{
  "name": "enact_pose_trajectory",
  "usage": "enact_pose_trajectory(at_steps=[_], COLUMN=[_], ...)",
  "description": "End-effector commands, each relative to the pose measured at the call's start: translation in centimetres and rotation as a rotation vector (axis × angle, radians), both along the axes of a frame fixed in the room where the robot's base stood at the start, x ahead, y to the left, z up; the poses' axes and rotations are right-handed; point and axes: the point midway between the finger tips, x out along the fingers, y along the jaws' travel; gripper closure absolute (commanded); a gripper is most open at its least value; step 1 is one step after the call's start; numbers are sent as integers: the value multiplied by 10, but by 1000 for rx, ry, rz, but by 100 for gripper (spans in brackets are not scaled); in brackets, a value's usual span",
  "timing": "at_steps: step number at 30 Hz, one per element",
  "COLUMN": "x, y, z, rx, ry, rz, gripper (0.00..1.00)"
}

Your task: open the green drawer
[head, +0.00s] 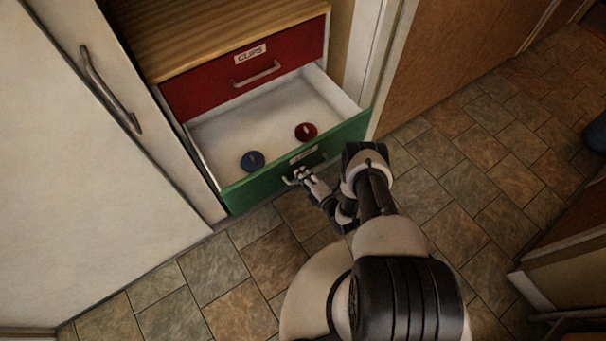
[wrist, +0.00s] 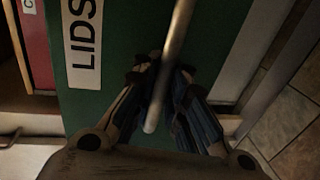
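The green drawer (head: 262,184) is pulled well out from the wooden cabinet in the head view, so its white inside (head: 270,122) shows. Its green front fills much of the wrist view (wrist: 120,25), with a label reading LIDS (wrist: 84,42). The metal bar handle (wrist: 176,45) runs between my gripper's fingers in the wrist view. My gripper (head: 302,174) is at the handle in the head view. In the wrist view its fingers (wrist: 163,84) are closed around the bar, one on each side.
A white door (head: 75,190) stands at the left. Tiled floor (head: 500,150) lies clear at the right.

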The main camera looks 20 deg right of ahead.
Motion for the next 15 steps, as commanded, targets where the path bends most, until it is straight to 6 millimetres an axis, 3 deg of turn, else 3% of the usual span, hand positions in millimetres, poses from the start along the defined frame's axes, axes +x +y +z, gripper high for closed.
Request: enact_pose_trajectory(at_steps=[3,15], x=[1,-6], y=[0,-4], z=[1,1], rx=[0,-1], ry=[-2,2], rz=[0,-3], gripper=[81,81])
